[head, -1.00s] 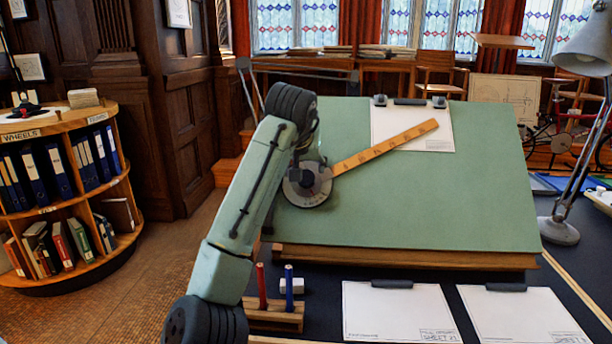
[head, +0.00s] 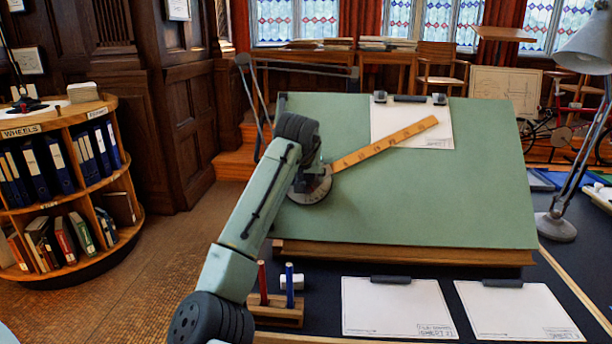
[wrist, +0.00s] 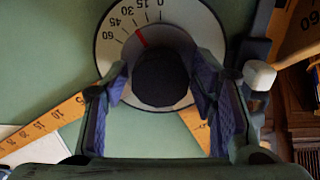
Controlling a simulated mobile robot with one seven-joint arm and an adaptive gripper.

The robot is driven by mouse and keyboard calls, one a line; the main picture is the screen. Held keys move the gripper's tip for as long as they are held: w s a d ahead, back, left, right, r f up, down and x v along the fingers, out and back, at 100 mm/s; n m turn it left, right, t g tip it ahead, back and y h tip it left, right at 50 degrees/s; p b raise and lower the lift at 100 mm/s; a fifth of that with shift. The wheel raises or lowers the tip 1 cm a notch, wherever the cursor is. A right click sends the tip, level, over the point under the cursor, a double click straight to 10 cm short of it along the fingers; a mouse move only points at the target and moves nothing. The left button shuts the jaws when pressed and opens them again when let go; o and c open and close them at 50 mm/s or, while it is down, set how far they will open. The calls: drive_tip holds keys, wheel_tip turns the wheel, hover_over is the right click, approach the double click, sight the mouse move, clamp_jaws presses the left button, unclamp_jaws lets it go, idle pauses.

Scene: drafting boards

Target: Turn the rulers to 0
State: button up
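The drafting head is a round white dial (wrist: 113,45) with a dark round knob (wrist: 160,78) and a red pointer mark (wrist: 141,39). In the wrist view the mark sits between 45 and 15, away from 0. One wooden ruler (wrist: 45,130) runs to the lower left; part of another (wrist: 195,125) shows below the knob, mostly hidden by my gripper. In the head view a ruler (head: 385,144) slants up to the right across the green board (head: 440,205). My gripper (wrist: 160,85) is open, its fingers on either side of the knob; small gaps seem to remain.
Clipped paper (head: 415,125) lies at the board's top. A pen holder (head: 275,312) with red and blue pens stands before the board, near my arm. Two sheets (head: 395,310) lie on the desk. A lamp (head: 557,228) stands at right, a bookshelf (head: 60,135) at left.

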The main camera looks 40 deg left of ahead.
clamp_jaws()
idle(0.4)
